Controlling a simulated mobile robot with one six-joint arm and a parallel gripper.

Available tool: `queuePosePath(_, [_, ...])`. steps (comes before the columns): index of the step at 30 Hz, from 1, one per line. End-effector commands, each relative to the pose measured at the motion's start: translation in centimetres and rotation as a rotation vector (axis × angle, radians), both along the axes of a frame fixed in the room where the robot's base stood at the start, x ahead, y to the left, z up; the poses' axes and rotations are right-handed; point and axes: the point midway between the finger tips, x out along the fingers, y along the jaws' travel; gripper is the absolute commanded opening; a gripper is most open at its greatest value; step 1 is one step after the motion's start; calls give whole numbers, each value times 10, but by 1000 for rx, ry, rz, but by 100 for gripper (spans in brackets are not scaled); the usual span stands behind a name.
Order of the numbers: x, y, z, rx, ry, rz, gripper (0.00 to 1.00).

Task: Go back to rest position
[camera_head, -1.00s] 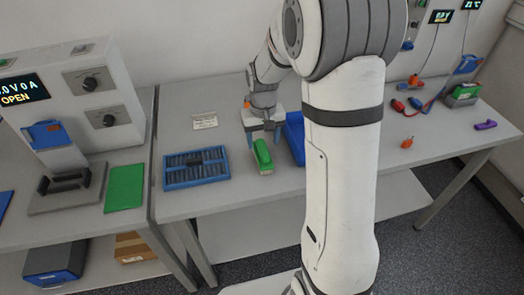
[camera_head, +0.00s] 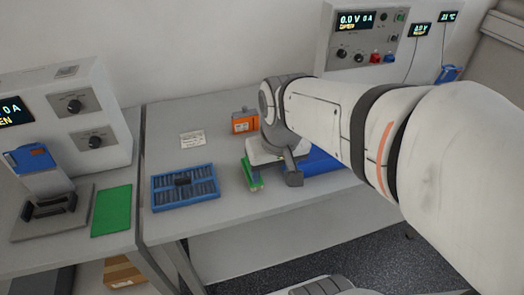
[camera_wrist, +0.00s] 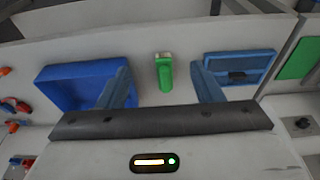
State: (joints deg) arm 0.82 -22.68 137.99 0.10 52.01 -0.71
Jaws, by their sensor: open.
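My gripper (camera_wrist: 160,70) shows in the wrist view with its two blue fingers spread wide and nothing held between them. A green block with a pale end (camera_wrist: 164,74) lies on the table, seen in the gap between the fingers and apart from both. In the head view my wrist hangs over the table and hides the fingers; the green block (camera_head: 251,176) shows partly below it at its left side.
A blue slotted rack (camera_head: 185,187) lies left of the green block and a blue bin (camera_head: 322,162) right of it. An orange-and-grey box (camera_head: 243,122) stands behind. A cycler with a blue-topped holder (camera_head: 30,158) and green mat (camera_head: 111,210) are at left.

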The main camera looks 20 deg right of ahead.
Motion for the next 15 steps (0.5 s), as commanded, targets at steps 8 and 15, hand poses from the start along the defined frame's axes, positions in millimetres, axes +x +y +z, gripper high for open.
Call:
queuePosePath(8, [-35, 2, -3, 0, -46, -1, 60])
queuePosePath(15, [-36, 2, -3, 0, -46, -1, 60])
